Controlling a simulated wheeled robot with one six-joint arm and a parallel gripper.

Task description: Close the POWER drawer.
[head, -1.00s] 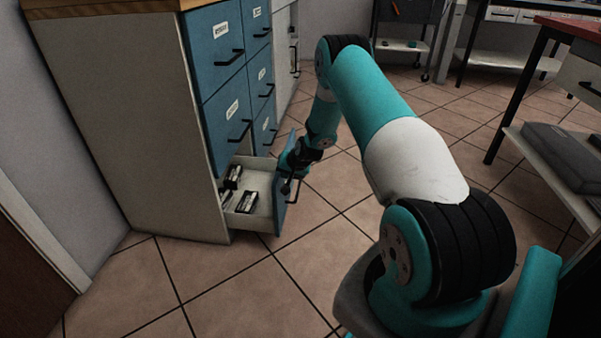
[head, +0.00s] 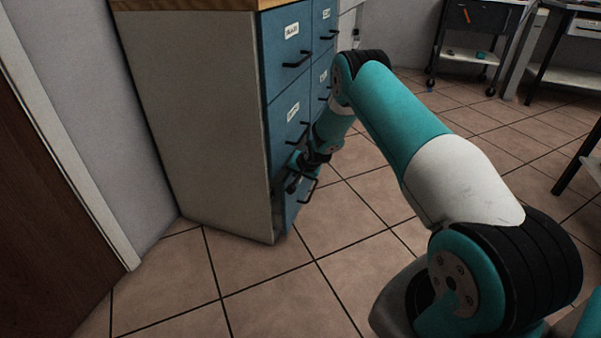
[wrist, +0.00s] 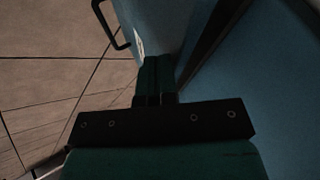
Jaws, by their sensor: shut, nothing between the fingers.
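The bottom drawer (head: 300,209) of the blue-fronted cabinet stands almost flush, with its front seeming slightly proud of the cabinet. Its black handle (head: 308,190) sticks out, and the handle also shows at the upper left of the wrist view (wrist: 112,28). I cannot read its label, so I cannot confirm the word POWER. My gripper (head: 292,185) is shut and empty, low at the bottom drawer's front beside the handle. In the wrist view the closed fingers (wrist: 154,75) reach toward the front near a white label (wrist: 139,44); whether they touch it is unclear.
The grey cabinet side (head: 200,120) stands left of the drawers, under a wooden top (head: 185,4). Other blue drawers above are shut, with protruding handles. A wheeled cart (head: 468,50) stands at the far right. The tiled floor (head: 260,285) in front is clear.

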